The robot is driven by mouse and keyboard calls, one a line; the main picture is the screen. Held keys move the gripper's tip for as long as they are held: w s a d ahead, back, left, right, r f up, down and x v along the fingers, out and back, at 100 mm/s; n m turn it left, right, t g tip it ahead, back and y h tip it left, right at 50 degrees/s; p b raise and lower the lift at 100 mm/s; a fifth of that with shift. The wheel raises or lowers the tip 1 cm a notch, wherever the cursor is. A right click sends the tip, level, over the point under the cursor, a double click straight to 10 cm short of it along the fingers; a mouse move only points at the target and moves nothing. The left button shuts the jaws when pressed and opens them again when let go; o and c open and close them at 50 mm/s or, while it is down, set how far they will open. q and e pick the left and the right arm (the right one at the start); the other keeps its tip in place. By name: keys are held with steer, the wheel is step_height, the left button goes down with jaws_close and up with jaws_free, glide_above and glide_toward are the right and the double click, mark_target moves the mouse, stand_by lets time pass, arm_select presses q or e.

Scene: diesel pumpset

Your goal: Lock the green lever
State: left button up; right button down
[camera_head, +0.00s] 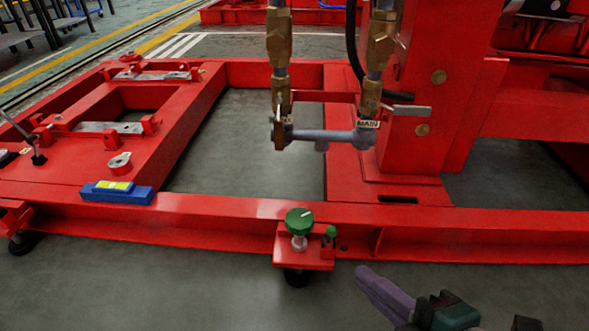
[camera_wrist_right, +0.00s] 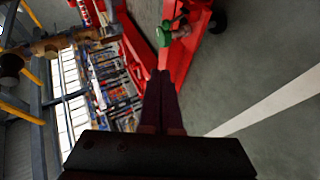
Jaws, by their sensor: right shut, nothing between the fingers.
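A round green knob (camera_head: 299,218) with a white mark stands on a pale stem above a small red bracket (camera_head: 303,259) at the front of the red frame. A smaller green-topped pin (camera_head: 330,232) stands beside it on the right. I cannot tell which of these is the green lever. A green part (camera_wrist_right: 165,33) also shows at the top of the right wrist view, beyond my fingertips. My right gripper (camera_head: 364,274) is at the lower right, apart from the bracket and to its right. Its fingers (camera_wrist_right: 160,75) are shut together and empty. My left gripper is not in view.
The red frame's front rail (camera_head: 230,209) crosses the view behind the bracket. A blue level (camera_head: 117,192) lies at left. Brass fittings and a grey pipe (camera_head: 322,136) hang above the frame opening. The grey floor (camera_head: 170,290) in front is clear.

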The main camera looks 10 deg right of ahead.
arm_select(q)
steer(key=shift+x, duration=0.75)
arm_select(e)
steer(key=shift+w+f, duration=0.3)
steer(key=shift+f, duration=0.5)
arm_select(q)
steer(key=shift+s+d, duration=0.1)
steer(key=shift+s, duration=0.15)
arm_select(e)
steer(key=shift+s, duration=0.15)
steer(key=b, duration=0.9)
glide_toward(330, 235)
steer(key=w+a+f, duration=0.1)
steer(key=w+a, duration=0.1)
steer(key=a, duration=0.2)
arm_select(q)
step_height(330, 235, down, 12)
steer(key=b, duration=0.3)
arm_select(e)
steer(key=w, duration=0.1)
steer(key=w+d+f, duration=0.1)
steer(key=w+d, duration=0.1)
steer(key=shift+w+f, duration=0.35)
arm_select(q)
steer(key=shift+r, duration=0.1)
